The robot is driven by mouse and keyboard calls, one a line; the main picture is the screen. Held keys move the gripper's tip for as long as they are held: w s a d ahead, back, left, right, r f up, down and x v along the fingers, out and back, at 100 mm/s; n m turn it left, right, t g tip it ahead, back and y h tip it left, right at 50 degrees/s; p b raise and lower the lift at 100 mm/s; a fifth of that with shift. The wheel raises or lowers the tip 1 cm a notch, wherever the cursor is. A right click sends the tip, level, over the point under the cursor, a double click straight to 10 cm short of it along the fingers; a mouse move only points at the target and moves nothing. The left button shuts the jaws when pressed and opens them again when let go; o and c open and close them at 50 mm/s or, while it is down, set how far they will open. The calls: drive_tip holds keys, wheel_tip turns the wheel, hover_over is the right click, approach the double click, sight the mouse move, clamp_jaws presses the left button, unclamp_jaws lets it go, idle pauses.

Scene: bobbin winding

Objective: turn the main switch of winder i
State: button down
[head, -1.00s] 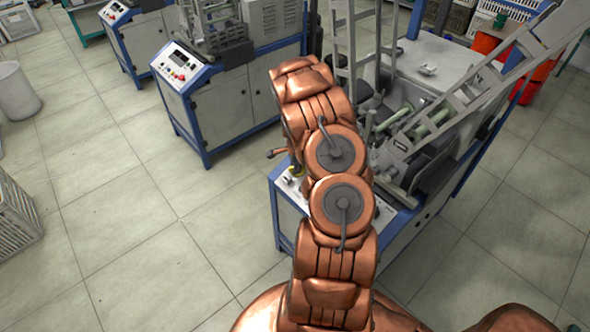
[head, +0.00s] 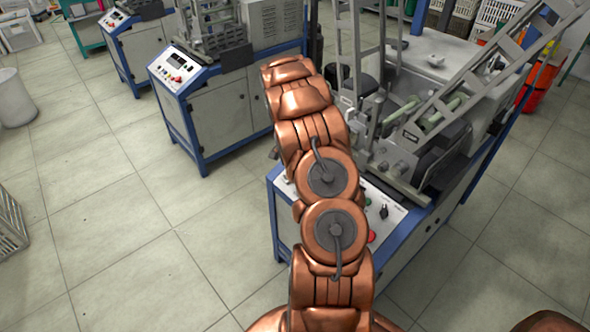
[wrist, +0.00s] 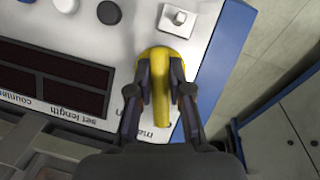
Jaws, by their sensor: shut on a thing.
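The main switch (wrist: 160,88) shows in the wrist view as a yellow handle on a yellow round base, beside a partly covered "main" label. My gripper (wrist: 161,95) is shut on the handle, with one dark finger on each side. The handle points roughly along the fingers. In the head view my arm hides the gripper and the switch. The front winder (head: 400,262) stands behind and to the right of my arm, with part of its control panel (head: 398,213) in sight.
Beside the switch are a small metal toggle (wrist: 178,19), a black knob (wrist: 109,13) and a dark display (wrist: 60,85). The winder's slanted metal frame (head: 490,75) rises at the right. Another winder (head: 220,115) stands at back left. The left floor is mostly clear.

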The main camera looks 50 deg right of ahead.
drive_tip(key=shift+n+g+b, duration=0.4)
drive_tip(key=shift+n+b, duration=0.1)
drive_tip(key=shift+n, duration=0.5)
drive_tip(key=c, duration=1.1)
unclamp_jaws()
drive_tip(key=shift+w+a+r, duration=0.15)
drive_tip(key=shift+w+r, duration=0.25)
drive_tip(key=shift+r, duration=1.55)
drive_tip(key=shift+w+a+r, duration=0.15)
drive_tip(key=shift+w+r, duration=0.25)
drive_tip(key=shift+r, duration=1.55)
drive_tip(key=shift+w+a+r, duration=0.15)
drive_tip(key=shift+w+r, duration=0.25)
drive_tip(key=shift+r, duration=1.55)
